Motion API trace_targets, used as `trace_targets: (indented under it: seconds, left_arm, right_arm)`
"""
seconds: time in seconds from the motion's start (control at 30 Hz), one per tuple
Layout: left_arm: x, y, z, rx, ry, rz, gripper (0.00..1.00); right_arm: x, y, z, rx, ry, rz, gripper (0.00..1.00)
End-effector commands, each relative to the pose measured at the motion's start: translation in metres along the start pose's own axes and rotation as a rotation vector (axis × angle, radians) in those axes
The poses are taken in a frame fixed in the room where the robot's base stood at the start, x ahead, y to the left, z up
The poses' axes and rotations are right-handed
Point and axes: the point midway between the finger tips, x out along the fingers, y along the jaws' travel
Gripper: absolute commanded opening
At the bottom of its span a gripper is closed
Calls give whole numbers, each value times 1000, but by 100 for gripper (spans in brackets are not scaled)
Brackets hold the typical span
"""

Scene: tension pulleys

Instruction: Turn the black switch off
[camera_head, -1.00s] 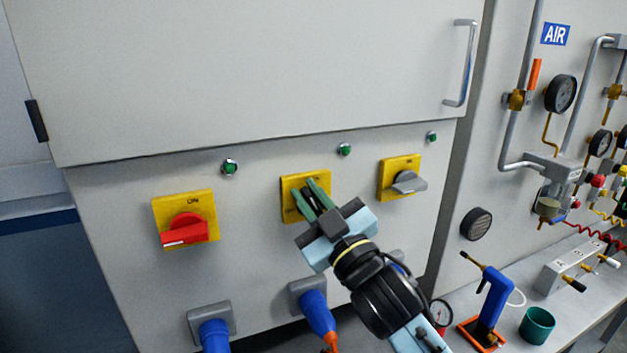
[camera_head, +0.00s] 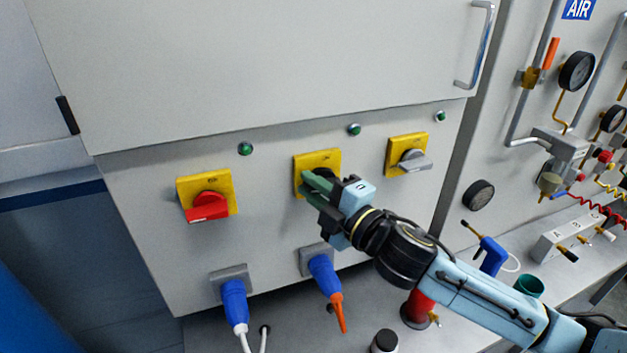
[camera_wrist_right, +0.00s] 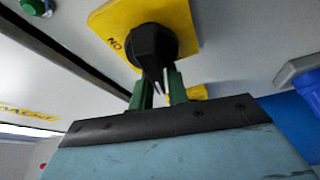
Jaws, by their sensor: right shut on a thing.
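The black switch (camera_wrist_right: 152,45) is a rotary knob on a yellow plate (camera_head: 308,161), the middle one of three on the grey cabinet front. In the head view my right gripper (camera_head: 312,185) covers most of the knob. In the right wrist view its green fingers (camera_wrist_right: 160,88) are shut on the knob's handle, one on each side. The plate's "ON" mark shows at the left in the wrist view. The knob's exact angle is hard to tell in the head view. My left gripper is not in view.
A red switch (camera_head: 208,207) is to the left and a grey switch (camera_head: 414,160) to the right. Green lamps sit above the switches. Blue plugs (camera_head: 322,274) hang below. A bench with gauges, valves and a blue tool (camera_head: 493,256) is at the right.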

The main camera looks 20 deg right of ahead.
Motion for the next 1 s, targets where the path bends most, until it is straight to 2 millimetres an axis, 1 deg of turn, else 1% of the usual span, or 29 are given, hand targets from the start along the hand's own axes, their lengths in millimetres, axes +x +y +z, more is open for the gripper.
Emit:
trace_targets:
  seconds: [0.03,0.33,0.6,0.97,1.0]
  left_arm:
    - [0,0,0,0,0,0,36]
    - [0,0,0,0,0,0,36]
    - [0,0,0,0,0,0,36]
    - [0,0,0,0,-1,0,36]
    - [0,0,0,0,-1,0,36]
  right_arm:
    - [0,-4,3,-34,-8,-21,0]
    - [0,-7,4,-163,-9,-74,0]
    - [0,-8,4,-200,-9,-89,0]
    - [0,-7,4,-205,-10,-89,0]
    - [0,-7,4,-206,-10,-88,20]
